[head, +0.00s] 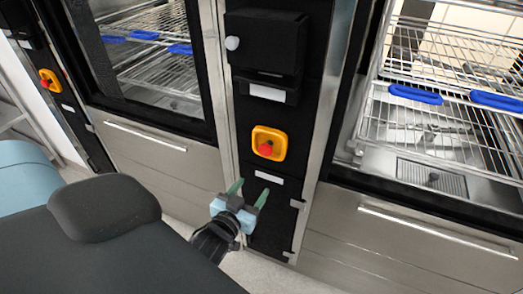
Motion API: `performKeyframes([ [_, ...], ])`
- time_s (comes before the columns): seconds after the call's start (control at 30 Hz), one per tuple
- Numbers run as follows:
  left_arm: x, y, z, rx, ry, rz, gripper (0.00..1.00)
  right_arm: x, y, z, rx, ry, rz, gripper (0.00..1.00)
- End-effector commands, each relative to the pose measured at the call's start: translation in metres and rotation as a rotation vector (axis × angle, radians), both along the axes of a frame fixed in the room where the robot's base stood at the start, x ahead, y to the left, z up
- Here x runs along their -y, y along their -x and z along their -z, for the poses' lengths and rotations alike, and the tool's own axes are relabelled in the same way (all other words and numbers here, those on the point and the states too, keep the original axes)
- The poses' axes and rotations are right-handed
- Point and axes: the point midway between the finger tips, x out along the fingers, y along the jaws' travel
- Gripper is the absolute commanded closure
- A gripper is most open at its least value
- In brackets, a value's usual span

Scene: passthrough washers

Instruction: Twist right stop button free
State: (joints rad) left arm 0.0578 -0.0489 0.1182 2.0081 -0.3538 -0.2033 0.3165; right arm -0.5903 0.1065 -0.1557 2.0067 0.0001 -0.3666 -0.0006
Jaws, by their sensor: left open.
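A red stop button (265,149) sits in a yellow surround (278,136) on the black panel between the two washers. A second red stop button (45,84) on a yellow surround shows on another black panel at the far left. My left gripper (250,190) is below the middle button, in front of the lower black panel. Its two green fingers are apart and point up toward the panel, with nothing between them. It does not touch the button. My right gripper is not in view.
The right washer's chamber is open to view, with wire racks (420,130) and blue handles (415,94). The left washer has a glass front and racks (150,50). A black box (265,40) with a white knob protrudes above the middle button. Steel drawer handles (437,232) stick out low down.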

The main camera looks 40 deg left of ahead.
Motion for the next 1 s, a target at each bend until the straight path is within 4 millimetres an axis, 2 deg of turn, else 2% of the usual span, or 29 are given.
performKeyframes([
  [0.03, -0.006, -0.011, -0.02, 0.046, 0.001, -0.017, 0.41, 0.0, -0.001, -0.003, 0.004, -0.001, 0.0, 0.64],
  [0.1, -0.01, -0.019, -0.034, 0.082, 0.001, -0.03, 0.41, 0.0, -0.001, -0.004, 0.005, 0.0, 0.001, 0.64],
  [0.2, -0.014, -0.024, -0.043, 0.106, 0.001, -0.04, 0.41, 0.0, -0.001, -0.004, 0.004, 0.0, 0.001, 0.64],
  [0.47, -0.016, -0.031, -0.043, 0.107, 0.0, -0.04, 0.41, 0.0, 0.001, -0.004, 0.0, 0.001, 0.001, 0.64],
  [0.8, -0.027, -0.078, -0.044, 0.107, 0.0, -0.039, 0.41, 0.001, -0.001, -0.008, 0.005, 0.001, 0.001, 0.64],
  [1.0, -0.031, -0.096, -0.043, 0.106, 0.0, -0.039, 0.41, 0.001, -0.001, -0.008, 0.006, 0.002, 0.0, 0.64],
])
